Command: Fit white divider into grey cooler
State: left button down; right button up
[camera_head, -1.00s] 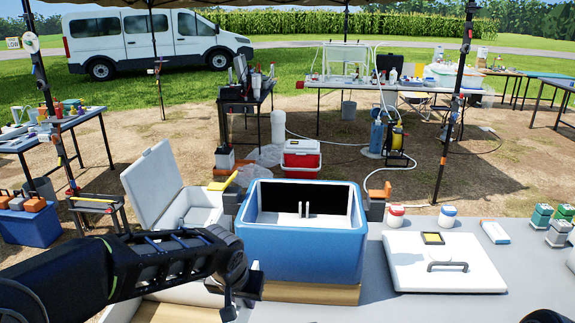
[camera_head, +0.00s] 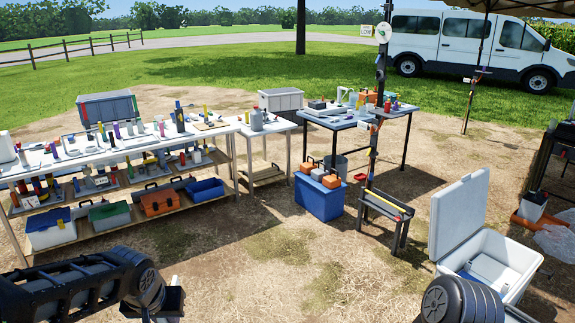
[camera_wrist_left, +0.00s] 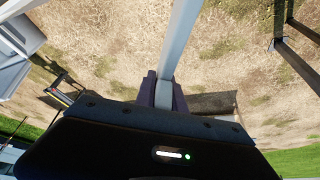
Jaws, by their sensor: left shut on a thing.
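My left gripper (camera_wrist_left: 164,90) is shut on a long, narrow, pale bar (camera_wrist_left: 180,40) in the left wrist view. It looks like the white divider seen edge-on; its full shape does not show. My left gripper is well left of this cooler. My right gripper is out of view.
A long table (camera_head: 90,155) with a lower shelf stands at the left, loaded with tools and boxes. A blue box (camera_head: 320,200) and a small dark stand (camera_head: 385,215) are in the middle. A grey chest (camera_head: 110,106) sits behind the table. The ground in front is clear.

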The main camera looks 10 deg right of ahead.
aim_at(494, 286)
jog(key=i+j+u, duration=0.25)
jog(key=i+u, duration=0.15)
jog(key=i, duration=0.15)
jog(key=i+j+u, duration=0.1)
jog(key=i+u, duration=0.25)
jog(key=i, duration=0.25)
jog(key=i+l+z, duration=0.1)
jog(key=i+z, duration=0.65)
jog(key=z, duration=0.15)
jog(key=i+j+z, duration=0.1)
jog(key=i+z, duration=0.3)
jog(key=i+j+z, duration=0.25)
jog(key=z, duration=0.2)
jog(key=i+l+z, duration=0.15)
jog(key=z, duration=0.25)
jog(key=i+z, duration=0.6)
jog(key=z, duration=0.15)
jog(key=i+z, duration=0.25)
jog(key=z, duration=0.15)
